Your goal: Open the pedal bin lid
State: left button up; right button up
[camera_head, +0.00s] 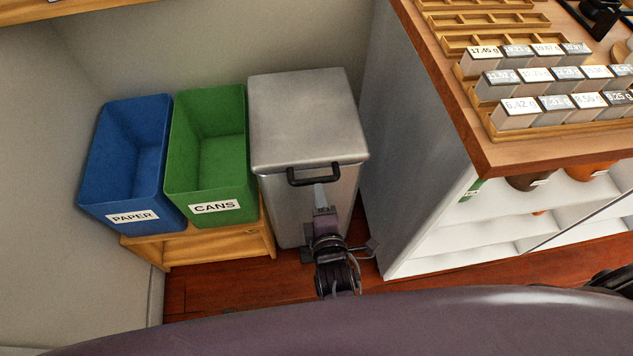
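The pedal bin (280,205) is a grey steel box standing on the floor in the middle of the view. Its lid (305,115) lies flat and closed on top. A black bar handle (297,181) sticks out at the lid's front edge. My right gripper (320,190) is in front of the bin, with its pale fingertip end just under or at the handle. The fingers show as one narrow shape, so I cannot tell whether they are open, shut or touching the handle. No pedal is visible. My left gripper is not in view.
A blue PAPER bin (131,150) and a green CANS bin (208,140) sit on a wooden stand (210,245) left of the steel bin. A wooden-topped counter (530,156) with rows of labelled blocks stands close on the right. Red-brown floor (220,296) shows in front.

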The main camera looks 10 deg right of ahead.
aim_at(317, 179)
jog(key=x, duration=0.6)
jog(key=shift+w+d+f+b, duration=0.1)
jog(key=shift+w+b, duration=0.1)
jog(key=shift+b, duration=0.2)
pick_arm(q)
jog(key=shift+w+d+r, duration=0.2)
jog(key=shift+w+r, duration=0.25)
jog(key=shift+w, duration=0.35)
pick_arm(e)
grip_shut()
